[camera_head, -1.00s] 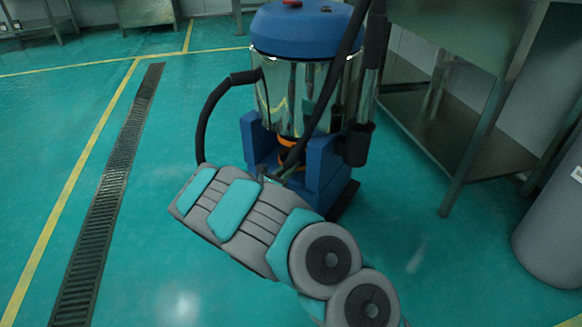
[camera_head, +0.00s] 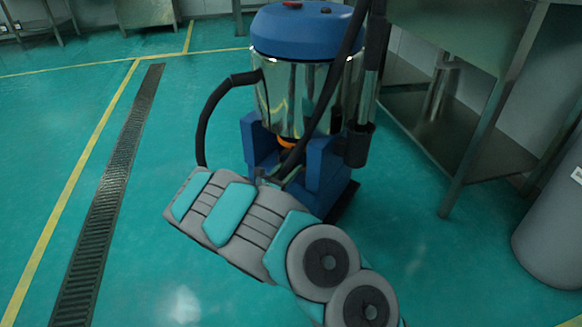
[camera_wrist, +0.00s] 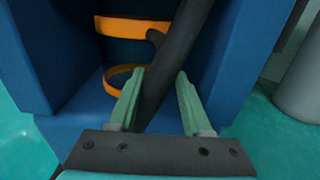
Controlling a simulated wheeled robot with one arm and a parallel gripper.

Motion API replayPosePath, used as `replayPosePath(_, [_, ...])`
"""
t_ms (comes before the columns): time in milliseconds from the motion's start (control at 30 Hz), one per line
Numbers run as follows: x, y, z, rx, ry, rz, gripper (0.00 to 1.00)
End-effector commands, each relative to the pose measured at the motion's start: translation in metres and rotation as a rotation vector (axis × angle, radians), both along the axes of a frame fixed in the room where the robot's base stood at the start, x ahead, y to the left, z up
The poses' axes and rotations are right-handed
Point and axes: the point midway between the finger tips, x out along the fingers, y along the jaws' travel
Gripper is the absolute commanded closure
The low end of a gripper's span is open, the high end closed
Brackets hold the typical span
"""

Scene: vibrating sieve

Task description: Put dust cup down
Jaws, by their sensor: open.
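The dust cup (camera_head: 290,98) is the shiny metal drum under the blue lid of the vacuum cleaner. It sits upright above the blue frame (camera_head: 327,180). My gripper (camera_head: 272,178) is low at the front of this frame, mostly hidden behind my arm in the head view. In the wrist view, my gripper (camera_wrist: 161,73) has its green fingers apart and points into the recess between the blue walls (camera_wrist: 238,50). A black bar or hose (camera_wrist: 180,55) runs down between the fingers; contact is unclear. Orange bands (camera_wrist: 130,27) show behind it.
A black hose (camera_head: 207,115) loops out at the left. A steel table (camera_head: 470,140) stands on the right, with a grey cylinder (camera_head: 550,225) in front. A floor drain (camera_head: 105,215) lies left. The floor between the drain and the cleaner is clear.

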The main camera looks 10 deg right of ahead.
Motion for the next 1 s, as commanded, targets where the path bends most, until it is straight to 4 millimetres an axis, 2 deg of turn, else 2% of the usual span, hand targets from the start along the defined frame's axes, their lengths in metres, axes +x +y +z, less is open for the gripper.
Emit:
replayPosePath(300, [-0.043, 0.049, 0.001, 0.000, 0.000, 0.006, 0.51])
replayPosePath(600, [-0.071, 0.077, 0.000, 0.001, -0.001, 0.002, 0.51])
replayPosePath(867, [-0.076, 0.077, 0.003, 0.005, -0.007, -0.010, 0.51])
replayPosePath(967, [-0.081, 0.058, 0.017, 0.030, -0.036, -0.065, 0.51])
replayPosePath(1000, [-0.086, 0.045, 0.028, 0.049, -0.058, -0.105, 0.51])
